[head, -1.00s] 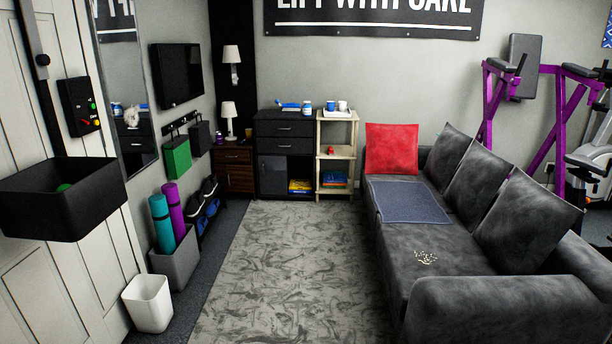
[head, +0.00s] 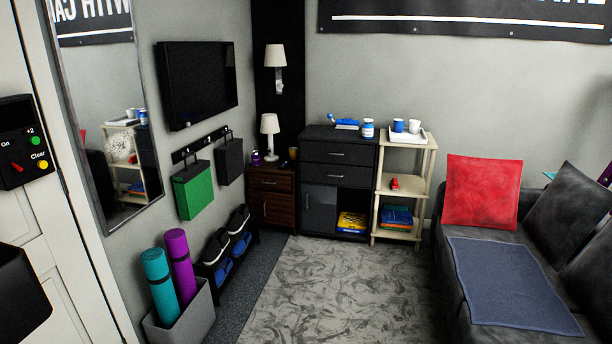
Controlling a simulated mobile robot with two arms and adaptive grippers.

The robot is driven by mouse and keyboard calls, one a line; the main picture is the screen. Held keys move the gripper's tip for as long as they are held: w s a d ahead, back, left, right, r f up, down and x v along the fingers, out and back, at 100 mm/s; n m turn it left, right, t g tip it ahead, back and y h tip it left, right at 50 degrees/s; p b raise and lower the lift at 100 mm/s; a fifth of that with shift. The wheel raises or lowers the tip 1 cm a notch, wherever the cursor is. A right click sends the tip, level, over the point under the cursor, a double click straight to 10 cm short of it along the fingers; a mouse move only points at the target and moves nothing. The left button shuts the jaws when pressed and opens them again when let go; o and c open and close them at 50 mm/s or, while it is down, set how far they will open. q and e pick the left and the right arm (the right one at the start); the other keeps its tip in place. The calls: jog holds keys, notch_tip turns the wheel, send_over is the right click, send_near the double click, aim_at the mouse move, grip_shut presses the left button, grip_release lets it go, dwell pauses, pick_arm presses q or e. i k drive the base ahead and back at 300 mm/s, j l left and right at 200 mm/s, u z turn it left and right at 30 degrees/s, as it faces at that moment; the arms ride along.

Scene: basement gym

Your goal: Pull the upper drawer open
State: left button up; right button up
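A dark grey cabinet (head: 312,195) stands against the back wall in the head view. It has two drawers, one above the other. The upper drawer (head: 338,153) is shut, with a light bar handle at its middle. The lower drawer (head: 338,176) is shut too. Below are a door and an open compartment with books. A smaller brown wooden cabinet (head: 271,213) stands to its left; its upper drawer (head: 271,182) also looks shut, with a small handle. Neither of my grippers is in view.
A patterned rug (head: 340,290) covers clear floor before the cabinets. A grey sofa (head: 560,250) stands at the right. A shoe rack (head: 228,258) and a bin with rolled mats (head: 185,325) line the left wall. A wooden shelf (head: 404,182) adjoins the dark cabinet.

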aim_at(361, 155)
jog(key=i+z, duration=0.15)
jog(key=i, duration=0.6)
jog(key=i+z, duration=0.15)
jog(key=i, duration=0.55)
jog(key=i+j+z, duration=0.15)
jog(key=i, duration=0.6)
